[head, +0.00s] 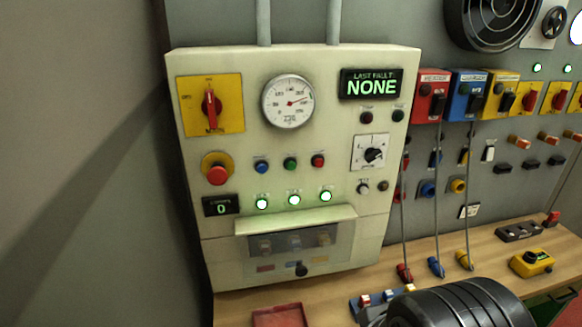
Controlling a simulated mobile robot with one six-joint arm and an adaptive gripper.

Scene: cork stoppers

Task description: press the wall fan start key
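The round black-grilled wall fan (492,20) is at the top right, cut off by the picture edge. No key is legibly marked as its start key. The cream control cabinet (225,250) carries a blue button (261,166), a green button (290,163) and a red button (317,160) in a row. Two small dark buttons, left (366,117) and right (398,115), sit under the display (371,84) reading "LAST FAULT: NONE". The small labels are too blurred to read. My gripper is not in view.
A red mushroom button (217,174) and a red rotary switch (211,105) stick out on the cabinet's left. Red, blue (468,95) and yellow switch boxes line the right wall. Cables hang to the wooden bench (420,255). A dark ribbed shape (455,305) fills the bottom right.

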